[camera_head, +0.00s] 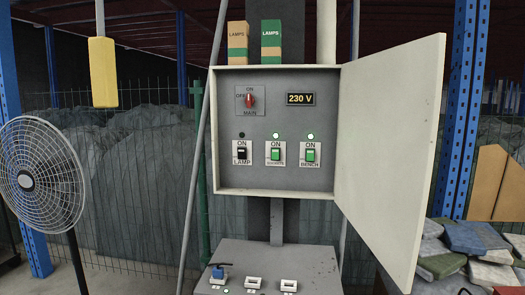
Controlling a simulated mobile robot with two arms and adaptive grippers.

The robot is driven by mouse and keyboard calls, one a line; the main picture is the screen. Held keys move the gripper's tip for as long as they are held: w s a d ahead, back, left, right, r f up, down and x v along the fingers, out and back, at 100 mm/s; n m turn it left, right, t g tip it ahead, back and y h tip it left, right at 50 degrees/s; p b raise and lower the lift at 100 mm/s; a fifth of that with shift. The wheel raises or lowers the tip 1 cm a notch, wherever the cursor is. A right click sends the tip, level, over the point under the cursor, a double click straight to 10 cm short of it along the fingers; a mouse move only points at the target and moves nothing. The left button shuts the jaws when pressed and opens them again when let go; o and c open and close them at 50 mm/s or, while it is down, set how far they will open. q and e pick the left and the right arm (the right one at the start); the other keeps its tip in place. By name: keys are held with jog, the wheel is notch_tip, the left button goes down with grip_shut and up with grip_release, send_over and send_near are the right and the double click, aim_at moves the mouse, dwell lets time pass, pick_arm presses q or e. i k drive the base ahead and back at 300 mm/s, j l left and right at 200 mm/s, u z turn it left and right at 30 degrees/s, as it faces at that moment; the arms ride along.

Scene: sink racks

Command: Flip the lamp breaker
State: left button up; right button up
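The lamp breaker (241,153) is a black switch on a white plate marked ON and LAMP, at the left of the lower row in the open panel box (277,181). The small indicator above it is dark. Beside it are a middle breaker (275,153) and the bench breaker (310,153), both green with lit indicators above. A red rotary main switch (250,101) and a 230 V display (300,99) are above them. Neither of my grippers can be made out in view, and nothing covers the lamp breaker.
The panel door (391,150) stands open to the right. A fan (40,175) is at the left, and a yellow block (103,72) hangs near it. A grey console (272,262) is below the box. Two lamp cartons (271,40) stand on top.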

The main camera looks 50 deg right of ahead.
aim_at(241, 152)
jog(key=z, duration=1.35)
